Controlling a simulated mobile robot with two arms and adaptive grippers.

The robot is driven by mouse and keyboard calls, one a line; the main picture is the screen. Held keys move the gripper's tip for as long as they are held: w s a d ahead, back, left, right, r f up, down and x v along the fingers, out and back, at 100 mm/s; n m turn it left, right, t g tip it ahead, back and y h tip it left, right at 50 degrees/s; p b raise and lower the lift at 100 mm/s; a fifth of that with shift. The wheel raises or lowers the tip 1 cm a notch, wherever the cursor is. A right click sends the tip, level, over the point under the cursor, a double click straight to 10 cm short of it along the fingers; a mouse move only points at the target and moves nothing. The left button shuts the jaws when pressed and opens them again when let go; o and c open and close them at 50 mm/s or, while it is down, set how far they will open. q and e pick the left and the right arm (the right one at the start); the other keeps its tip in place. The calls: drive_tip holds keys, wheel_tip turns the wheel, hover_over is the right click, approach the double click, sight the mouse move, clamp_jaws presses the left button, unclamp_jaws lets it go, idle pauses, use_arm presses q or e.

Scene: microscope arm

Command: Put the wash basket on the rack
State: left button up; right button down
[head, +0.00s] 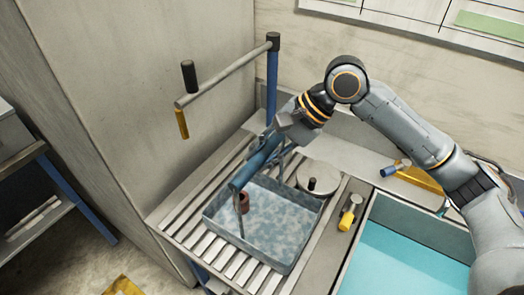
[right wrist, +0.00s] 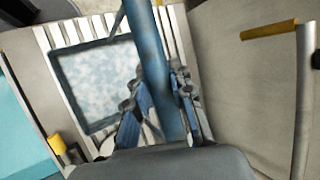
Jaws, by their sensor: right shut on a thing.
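The wash basket (head: 291,255) is a shallow blue-grey rectangular tray with a mottled blue-white floor. It is over the slatted rack (head: 181,216); I cannot tell whether it rests fully on the slats. Its thick blue handle bar (head: 254,169) rises above it, with a thin strap going down. My right gripper (head: 280,140) is shut on this bar. In the right wrist view the bar (right wrist: 172,80) runs between the two fingers of the gripper (right wrist: 157,90), with the basket (right wrist: 92,122) to the left. My left gripper is not in view.
A round grey lid (head: 317,174) with a dark knob is close behind the basket. A yellow-ended tap (head: 348,217) and a turquoise basin (head: 405,262) are to the right. A blue post (head: 271,85) carries a grey arm (head: 228,76) above the rack.

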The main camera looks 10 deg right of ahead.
drive_tip(key=c, duration=1.1)
unclamp_jaws()
drive_tip(key=shift+s+f, duration=0.1)
drive_tip(key=shift+c, duration=0.2)
drive_tip(key=b+v, duration=0.2)
drive_tip(key=v, duration=1)
